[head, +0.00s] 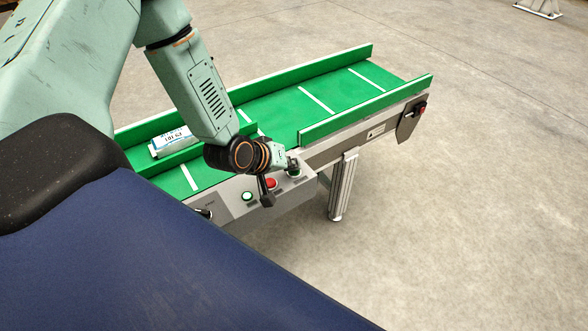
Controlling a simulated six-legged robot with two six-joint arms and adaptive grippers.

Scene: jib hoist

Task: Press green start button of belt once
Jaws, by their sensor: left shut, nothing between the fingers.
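The conveyor belt (285,112) is green with white cross lines and low green side walls. A grey control box (234,208) is mounted on its near side. On it are a round green button (247,196) with a pale ring and a red button (271,183) to its right. My left gripper (292,167) is shut and empty at the right part of the box. Its tips are over or close to another small round control there, mostly hidden; I cannot tell whether they touch. My right gripper is out of view.
A white printed packet (170,141) lies on the belt at the left, partly behind my arm. A metal leg (343,187) supports the conveyor. A red-and-black switch (420,108) is at its far right end.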

